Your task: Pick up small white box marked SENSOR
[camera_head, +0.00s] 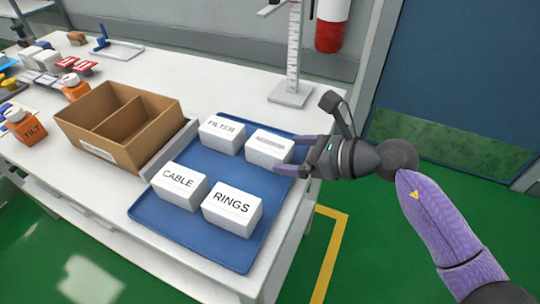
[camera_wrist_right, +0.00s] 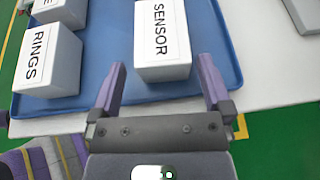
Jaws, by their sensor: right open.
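The small white box marked SENSOR (camera_wrist_right: 162,42) stands on the blue tray (camera_wrist_right: 105,85) in the right wrist view. In the head view the same white box (camera_head: 269,149) is at the tray's back right, its label too small to read. My right gripper (camera_head: 294,155) is open at the right of this box. In the right wrist view the open fingers (camera_wrist_right: 160,82) point toward the box's near end, one to each side, with the box ahead of them and not gripped. My left gripper is not in view.
White boxes marked FILTER (camera_head: 222,134), CABLE (camera_head: 179,186) and RINGS (camera_head: 232,209) share the tray. A divided cardboard box (camera_head: 120,122) stands left of it. Orange jars (camera_head: 26,127) are farther left. A measuring stand (camera_head: 291,95) is behind the tray.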

